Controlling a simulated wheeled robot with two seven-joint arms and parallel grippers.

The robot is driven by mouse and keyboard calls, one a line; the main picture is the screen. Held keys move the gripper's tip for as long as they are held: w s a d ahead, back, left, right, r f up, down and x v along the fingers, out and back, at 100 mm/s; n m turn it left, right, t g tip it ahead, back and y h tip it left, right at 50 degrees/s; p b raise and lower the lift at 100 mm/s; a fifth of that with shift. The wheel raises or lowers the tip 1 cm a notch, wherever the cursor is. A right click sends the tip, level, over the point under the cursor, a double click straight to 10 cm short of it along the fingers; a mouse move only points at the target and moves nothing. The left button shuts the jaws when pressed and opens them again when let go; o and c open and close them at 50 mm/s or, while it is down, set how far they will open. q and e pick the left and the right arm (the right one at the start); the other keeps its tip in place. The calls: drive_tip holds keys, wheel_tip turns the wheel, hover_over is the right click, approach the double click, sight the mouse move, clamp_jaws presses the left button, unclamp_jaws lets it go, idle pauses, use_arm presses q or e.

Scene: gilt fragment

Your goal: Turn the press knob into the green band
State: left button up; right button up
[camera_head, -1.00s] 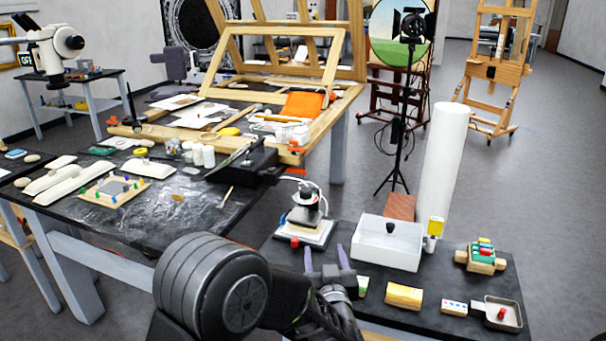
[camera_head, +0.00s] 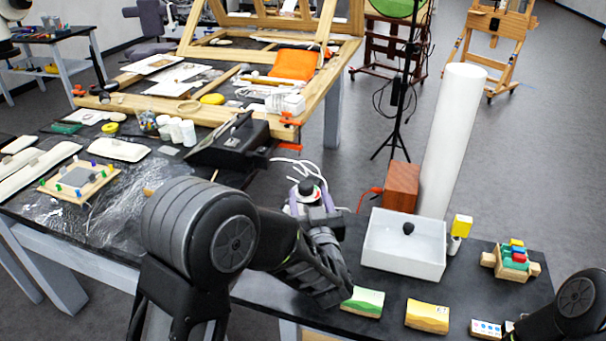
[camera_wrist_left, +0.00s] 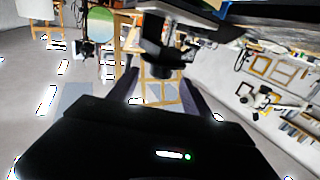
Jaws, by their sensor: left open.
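The press (camera_head: 300,212) stands at the back left of the dark side table, largely hidden behind my left gripper. Its dark knob (camera_head: 307,187), with a pale and reddish ring below, shows just beyond the fingers. My left gripper (camera_head: 310,202) is open, with its purple-grey fingers apart at the knob; I cannot tell whether they touch it. In the left wrist view a blurred dark body (camera_wrist_left: 162,58), probably part of the press, lies between the two fingers (camera_wrist_left: 158,88). I cannot make out the green band. My right gripper is not clearly in view.
A white open box (camera_head: 403,262) stands right of the press, with a reddish-brown block (camera_head: 402,186) behind it. Green (camera_head: 364,302) and yellow (camera_head: 428,316) boxes lie in front. A toy-like block set (camera_head: 512,261) sits at right. A tall white cylinder (camera_head: 452,140) rises behind.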

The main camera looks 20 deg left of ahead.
sight(305, 181)
use_arm(q)
drive_tip(key=p+x, duration=0.2)
drive_tip(key=x, duration=0.5)
drive_tip(key=shift+w+a+f, duration=0.1)
drive_tip(key=shift+w+a, duration=0.15)
drive_tip(key=shift+w, duration=0.2)
drive_tip(key=shift+c, duration=0.2)
clamp_jaws()
